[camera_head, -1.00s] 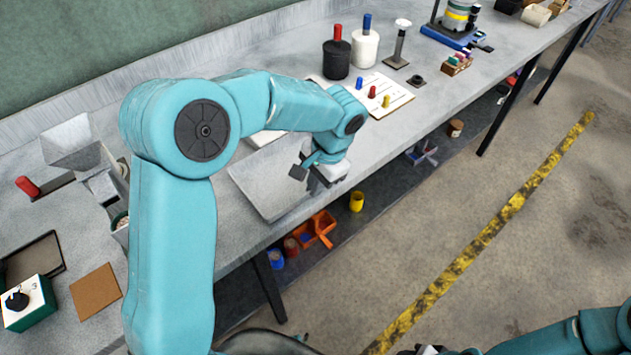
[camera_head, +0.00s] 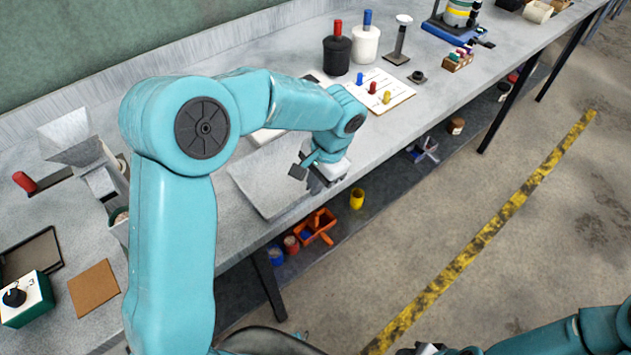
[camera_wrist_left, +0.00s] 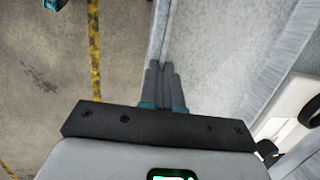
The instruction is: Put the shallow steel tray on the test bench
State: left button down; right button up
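The shallow steel tray (camera_head: 262,183) is a grey, flat, low-rimmed piece at the bench's front edge, beyond my left arm in the head view. I cannot tell whether it rests on the test bench (camera_head: 225,215) or is slightly above it. My left gripper (camera_head: 314,178) is at the tray's right end. In the left wrist view its two fingers (camera_wrist_left: 161,85) are close together on the tray's rim, and the tray's bare inside (camera_wrist_left: 215,60) lies to their right. My right gripper (camera_head: 424,349) is partly cut off at the bottom edge, away from the bench.
A white board with coloured pegs (camera_head: 388,97) and black (camera_head: 337,55) and white (camera_head: 366,46) containers stand beyond the tray. A hopper (camera_head: 70,138), brown square (camera_head: 95,288) and green box (camera_head: 27,299) are at left. An orange bin (camera_head: 315,227) sits on the lower shelf.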

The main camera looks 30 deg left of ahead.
pick_arm(q)
jog(key=c, duration=1.3)
grip_release()
jog(key=shift+o, duration=0.2)
jog(key=p+v, duration=0.1)
jog(key=v, duration=1.5)
jog(key=s+d+f+n+h, duration=0.1)
jog(key=s+d+f+h, duration=0.15)
jog(key=f, duration=1.05)
jog(key=s+d+f+h, duration=0.2)
jog(key=s+d+f, duration=0.15)
jog(key=f, duration=1.05)
jog(key=s+d+f+n+t, duration=0.1)
jog(key=s+f+n, duration=0.1)
jog(key=s+f, duration=0.3)
jog(key=s+f+n+h, duration=0.1)
jog(key=s+f+n, duration=0.2)
jog(key=s, duration=0.6)
notch_tip(320, 180, down, 2)
jog(key=shift+s+d+t, duration=0.35)
jog(key=shift+d+t, duration=0.05)
